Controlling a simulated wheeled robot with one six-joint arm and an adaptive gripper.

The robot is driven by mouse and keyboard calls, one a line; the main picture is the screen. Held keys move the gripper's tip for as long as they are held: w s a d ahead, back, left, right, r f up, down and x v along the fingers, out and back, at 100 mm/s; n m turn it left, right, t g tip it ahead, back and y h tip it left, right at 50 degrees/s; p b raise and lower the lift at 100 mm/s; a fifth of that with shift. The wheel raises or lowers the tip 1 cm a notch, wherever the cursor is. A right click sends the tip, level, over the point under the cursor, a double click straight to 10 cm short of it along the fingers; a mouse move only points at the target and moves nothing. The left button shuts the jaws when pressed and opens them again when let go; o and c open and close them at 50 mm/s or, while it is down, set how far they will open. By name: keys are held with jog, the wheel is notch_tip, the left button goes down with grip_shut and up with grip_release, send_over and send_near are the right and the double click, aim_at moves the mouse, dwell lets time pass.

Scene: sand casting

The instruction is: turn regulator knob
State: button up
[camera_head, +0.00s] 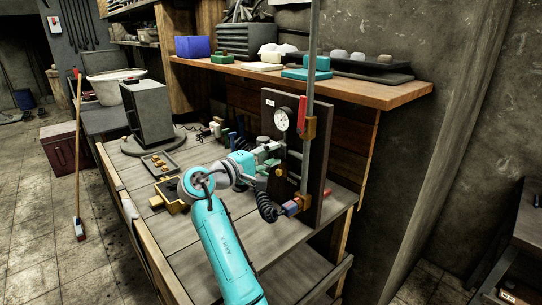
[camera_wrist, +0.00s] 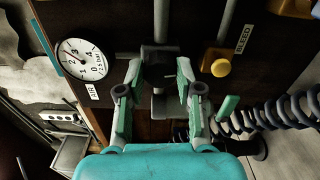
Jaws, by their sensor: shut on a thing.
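An upright dark panel (camera_head: 318,170) stands on the workbench and carries a round white pressure gauge (camera_head: 281,119). In the wrist view the gauge (camera_wrist: 83,60) is at the upper left, above an AIR label. The dark grey regulator knob (camera_wrist: 160,104) sits at the centre of the wrist view, below a vertical pipe. My gripper (camera_head: 268,151) is at the panel just below the gauge. In the wrist view its green-padded fingers (camera_wrist: 160,78) are on both sides of the knob, shut on it. In the head view the gripper hides the knob.
A yellow knob (camera_wrist: 221,68) marked BLEED is right of my fingers. A coiled dark hose (camera_wrist: 270,115) hangs close on the right. A wooden shelf (camera_head: 400,94) with boxes is above the bench. A grey box (camera_head: 148,110) and a small tray (camera_head: 147,165) stand left.

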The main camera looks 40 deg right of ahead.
jog(key=n, duration=0.6)
jog(key=shift+n, duration=0.3)
dwell(0.5)
jog(key=o, duration=1.2)
jog(key=shift+c, duration=0.2)
jog(key=a, duration=1.2)
jog(key=shift+s, duration=0.15)
